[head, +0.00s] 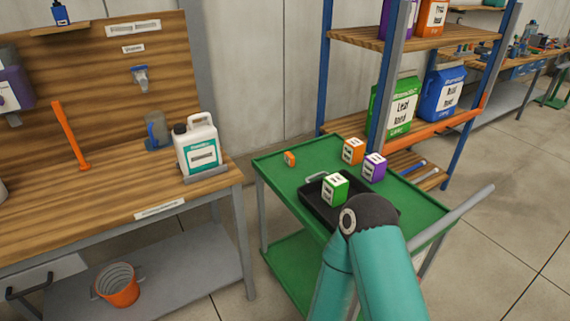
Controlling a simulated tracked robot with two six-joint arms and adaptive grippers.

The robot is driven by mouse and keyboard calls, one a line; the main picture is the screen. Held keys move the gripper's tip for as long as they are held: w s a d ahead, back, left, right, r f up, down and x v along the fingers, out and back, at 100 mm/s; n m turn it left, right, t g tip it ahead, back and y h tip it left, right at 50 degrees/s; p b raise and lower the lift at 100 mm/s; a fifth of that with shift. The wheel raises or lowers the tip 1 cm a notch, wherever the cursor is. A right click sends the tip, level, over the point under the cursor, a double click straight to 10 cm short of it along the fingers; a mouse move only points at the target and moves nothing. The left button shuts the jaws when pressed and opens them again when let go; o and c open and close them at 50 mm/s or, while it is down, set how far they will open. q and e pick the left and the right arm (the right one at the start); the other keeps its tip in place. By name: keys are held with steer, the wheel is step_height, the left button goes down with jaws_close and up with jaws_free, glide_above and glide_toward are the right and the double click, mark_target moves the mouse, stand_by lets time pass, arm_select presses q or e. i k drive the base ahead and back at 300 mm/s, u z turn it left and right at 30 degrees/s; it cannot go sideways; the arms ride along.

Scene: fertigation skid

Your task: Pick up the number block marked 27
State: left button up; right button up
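Three number blocks are at the green cart (277,172): a green block (335,188), an orange block (353,151) and a purple block (374,167). Each has a white label, but the marks are too small to read, so I cannot tell which is 27. The green block sits in a black tray (314,203). The orange and purple blocks stand behind the tray, close together. One of my teal arms rises from the bottom and its dark joint covers the tray's front right part. Neither gripper's fingers show.
A small orange object (290,158) lies at the cart's back left. A wooden bench (110,200) with a white jug (197,146) stands left. A shelf rack (420,42) with green (393,105) and blue bags (443,93) rises behind. The cart's handle (465,207) juts right.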

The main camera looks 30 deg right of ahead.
mark_target(290, 159)
steer(key=z, duration=0.1)
steer(key=i, duration=0.9)
steer(key=u, duration=0.05)
